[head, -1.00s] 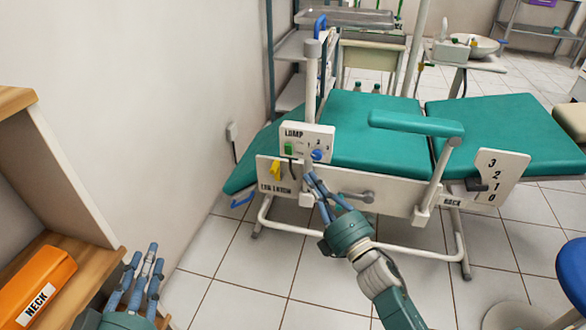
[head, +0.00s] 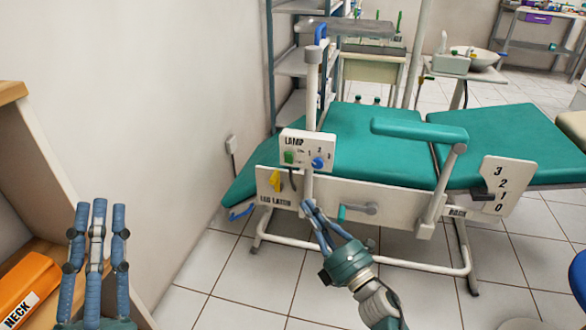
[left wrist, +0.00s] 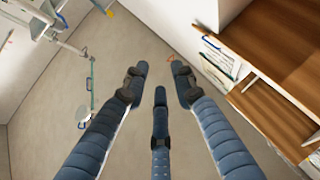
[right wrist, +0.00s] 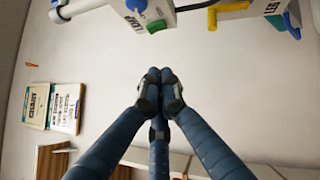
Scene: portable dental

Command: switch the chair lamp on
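The white lamp panel (head: 307,145), labelled LAMP, is on a post at the side of the green dental chair (head: 375,150). It carries a green switch (head: 290,157) on its left and a blue knob (head: 318,163) with numbers on its right. Whether the lamp is lit cannot be told. My right gripper (head: 309,207) is shut and empty, with its fingertips below the panel and apart from it in the picture. In the right wrist view its fingers (right wrist: 159,80) meet, and part of the panel (right wrist: 125,22) shows at the top. My left gripper (left wrist: 160,85) is open and empty, far left of the chair.
A yellow lever (head: 274,181) and a crank handle (head: 360,209) are on the chair's side rail. A wooden shelf with an orange NECK box (head: 25,290) stands at the left.

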